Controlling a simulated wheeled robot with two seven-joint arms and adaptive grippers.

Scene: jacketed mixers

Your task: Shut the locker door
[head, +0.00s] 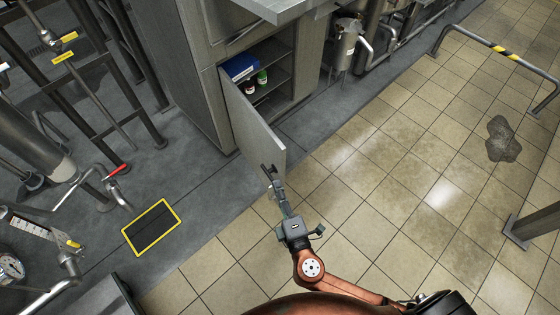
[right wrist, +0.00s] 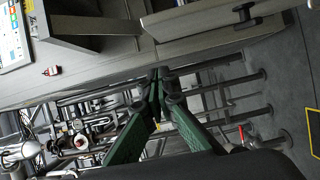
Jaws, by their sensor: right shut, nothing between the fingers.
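The grey locker (head: 200,95) stands at the upper middle of the head view. Its lower door (head: 250,128) is swung open toward me, and the shelves inside are in sight. My right gripper (head: 268,170) is at the lower free end of the door, overlapping it in the picture. I cannot tell whether it touches the door. The right wrist view shows its green fingers (right wrist: 158,80) together with nothing between them. My left gripper is not in view.
A blue box (head: 240,67) and small bottles (head: 257,82) stand on the locker's shelves. Pipes and a steel vessel (head: 345,45) are beyond it on the right. A yellow-edged floor plate (head: 152,228) lies at left. The tiled floor on the right is mostly clear.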

